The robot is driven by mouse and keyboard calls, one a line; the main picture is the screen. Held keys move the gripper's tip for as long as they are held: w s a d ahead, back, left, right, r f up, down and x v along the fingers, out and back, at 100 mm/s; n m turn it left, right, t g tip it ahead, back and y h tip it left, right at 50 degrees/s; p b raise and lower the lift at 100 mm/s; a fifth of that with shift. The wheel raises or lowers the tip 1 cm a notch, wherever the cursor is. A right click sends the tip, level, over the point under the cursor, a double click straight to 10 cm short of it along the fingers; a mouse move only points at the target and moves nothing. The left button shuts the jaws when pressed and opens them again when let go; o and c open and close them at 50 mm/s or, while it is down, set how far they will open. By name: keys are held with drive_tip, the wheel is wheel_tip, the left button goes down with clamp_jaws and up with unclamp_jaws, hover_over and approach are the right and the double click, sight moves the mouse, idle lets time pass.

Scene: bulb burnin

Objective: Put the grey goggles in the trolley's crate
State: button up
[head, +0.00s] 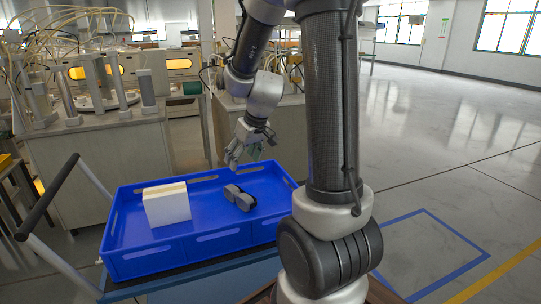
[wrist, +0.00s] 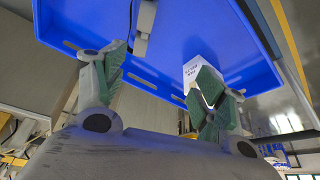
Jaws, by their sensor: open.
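The grey goggles (head: 240,198) lie on the floor of the blue crate (head: 212,212), right of the white box, in the head view. They seem to show partly at the top of the wrist view (wrist: 145,18). The crate stands on the trolley (head: 190,283). My gripper (head: 246,157) is above the crate's far side, pointing down, apart from the goggles. In the wrist view my gripper (wrist: 162,64) has its green-padded fingers spread, with nothing held between them.
A white box (head: 167,204) stands in the left half of the crate and shows behind one finger in the wrist view (wrist: 200,70). The trolley's handle (head: 48,197) rises at left. A bench with equipment (head: 100,150) stands behind. The floor at right is clear.

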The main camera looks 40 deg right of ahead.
drive_tip(key=s+a+r, duration=0.1)
drive_tip(key=s+r, duration=0.3)
drive_tip(key=s, duration=0.3)
drive_tip(key=s+a+r+m, duration=0.1)
drive_tip(key=s+r, duration=0.3)
drive_tip(key=s, duration=0.3)
drive_tip(key=s+a+r+h, duration=0.1)
drive_tip(key=s+r, duration=0.2)
drive_tip(key=s, duration=0.5)
drive_tip(key=shift+a+r, duration=0.4)
drive_tip(key=shift+c, duration=0.3)
